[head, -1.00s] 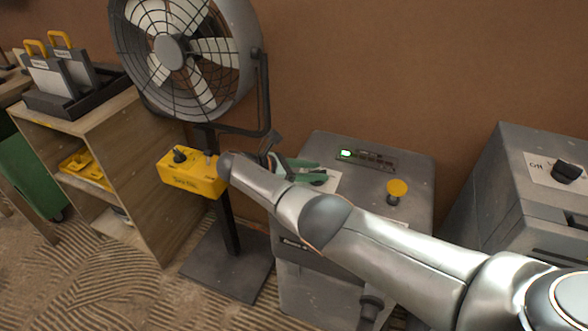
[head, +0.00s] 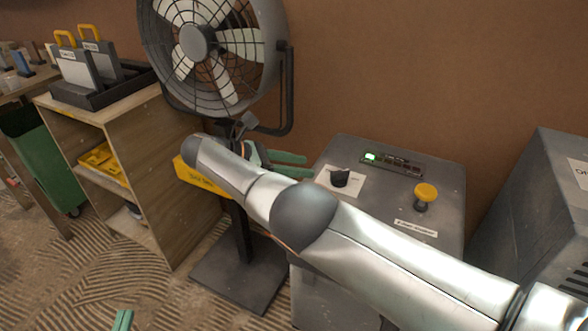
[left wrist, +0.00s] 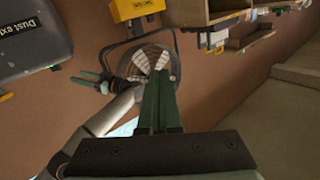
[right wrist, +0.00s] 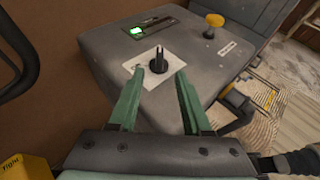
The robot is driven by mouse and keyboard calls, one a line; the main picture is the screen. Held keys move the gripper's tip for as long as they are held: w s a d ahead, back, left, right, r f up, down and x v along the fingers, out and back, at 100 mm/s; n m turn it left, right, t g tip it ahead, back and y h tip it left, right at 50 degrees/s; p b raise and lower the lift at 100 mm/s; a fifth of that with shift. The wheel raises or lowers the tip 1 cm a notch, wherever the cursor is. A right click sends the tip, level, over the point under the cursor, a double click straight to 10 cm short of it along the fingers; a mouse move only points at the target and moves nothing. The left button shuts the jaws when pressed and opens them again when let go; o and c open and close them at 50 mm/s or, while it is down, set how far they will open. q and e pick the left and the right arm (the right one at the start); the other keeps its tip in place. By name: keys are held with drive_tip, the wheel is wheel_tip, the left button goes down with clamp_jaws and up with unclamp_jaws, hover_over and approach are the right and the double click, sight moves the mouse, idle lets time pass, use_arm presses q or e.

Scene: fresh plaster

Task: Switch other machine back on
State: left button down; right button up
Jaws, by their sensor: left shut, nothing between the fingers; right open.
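A grey machine (head: 400,200) stands right of the fan. Its top has a black rotary knob (head: 340,178) on a white plate, a lit green lamp (head: 371,157) and a yellow mushroom button (head: 425,193). My right gripper (head: 290,165) is open and empty, just left of the knob in the head view. In the right wrist view the knob (right wrist: 159,60) stands beyond and between the fingertips (right wrist: 160,75), with no clear contact. The knob's setting cannot be read. My left gripper (head: 122,320) is shut and empty at the bottom edge; its fingers (left wrist: 160,100) show in the left wrist view.
A fan (head: 205,45) on a stand carries a yellow control box (head: 195,178), partly hidden by my right arm. Another grey machine (head: 545,220) stands at the right edge. A wooden shelf (head: 150,150) and a green bin (head: 45,160) are at left.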

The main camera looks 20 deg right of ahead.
use_arm(q)
wheel_tip(320, 180, up, 8)
drive_tip(key=m+t+h+b, duration=0.1)
drive_tip(key=m+t+h, duration=0.1)
drive_tip(key=t, duration=0.1)
drive_tip(key=shift+s+d, duration=0.3)
drive_tip(key=shift+s, duration=0.1)
